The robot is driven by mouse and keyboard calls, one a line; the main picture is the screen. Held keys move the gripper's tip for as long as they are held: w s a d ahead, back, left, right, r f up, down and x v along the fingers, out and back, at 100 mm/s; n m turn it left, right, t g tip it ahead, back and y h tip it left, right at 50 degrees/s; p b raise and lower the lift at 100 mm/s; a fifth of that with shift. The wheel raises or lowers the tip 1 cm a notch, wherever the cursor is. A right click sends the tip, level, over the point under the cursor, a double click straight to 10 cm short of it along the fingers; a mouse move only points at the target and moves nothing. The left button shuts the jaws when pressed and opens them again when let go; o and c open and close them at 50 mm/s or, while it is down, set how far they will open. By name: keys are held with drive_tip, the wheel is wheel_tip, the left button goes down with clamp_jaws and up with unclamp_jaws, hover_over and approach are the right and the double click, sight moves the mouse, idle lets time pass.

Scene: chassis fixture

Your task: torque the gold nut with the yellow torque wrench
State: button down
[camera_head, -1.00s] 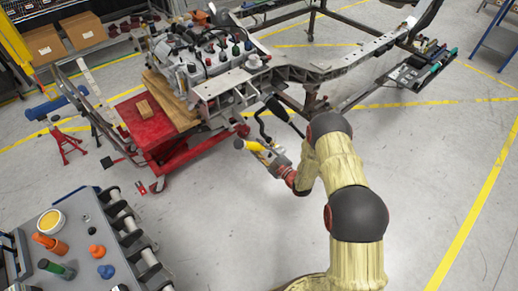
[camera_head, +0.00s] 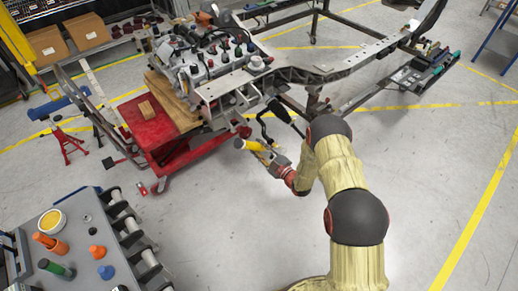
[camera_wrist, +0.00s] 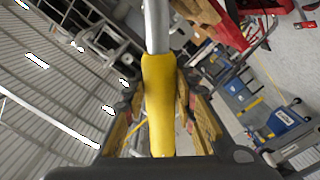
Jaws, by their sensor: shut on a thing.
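The yellow torque wrench (camera_head: 252,145) is in my gripper (camera_head: 276,161), in front of the chassis fixture and above the floor. In the wrist view the wrench's yellow handle (camera_wrist: 158,110) lies between the two fingers of my gripper (camera_wrist: 160,100), which are shut on it. Its metal shaft runs up out of the top of that view, so the wrench head is out of sight there. The chassis (camera_head: 290,73) with the engine block (camera_head: 212,58) stands beyond the gripper. I cannot make out the gold nut in either view.
A red lift cart (camera_head: 150,125) stands under the engine at left. A grey tool cart (camera_head: 85,205) with a yellow bowl (camera_head: 52,220), orange pieces and other parts is at lower left. A black bent part (camera_head: 263,125) hangs close behind the gripper. The floor at right is open.

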drive_tip(key=shift+w+a+r, duration=0.25)
drive_tip(key=shift+w, duration=0.2)
idle(0.3)
drive_tip(key=shift+w+d+r, duration=0.1)
drive_tip(key=shift+r, duration=0.05)
drive_tip(key=shift+w+d+r+m, duration=0.3)
drive_tip(key=shift+d+r+m, duration=0.05)
drive_tip(key=shift+r+m, duration=0.05)
drive_tip(key=shift+w+d+r+p, duration=0.2)
drive_tip(key=shift+d+r+p, duration=0.1)
drive_tip(key=shift+p, duration=0.05)
idle(0.5)
drive_tip(key=shift+w+d+r+m, duration=0.15)
drive_tip(key=shift+d+r+m, duration=0.05)
drive_tip(key=shift+m, duration=0.2)
drive_tip(key=shift+w+d+r+m+p, duration=0.25)
drive_tip(key=shift+w+d+m+p, duration=0.05)
drive_tip(key=shift+d, duration=0.05)
idle(0.4)
drive_tip(key=shift+p+v, duration=0.4)
drive_tip(key=shift+v, duration=0.8)
idle(0.5)
drive_tip(key=shift+p+v, duration=0.65)
drive_tip(key=shift+v, duration=1.65)
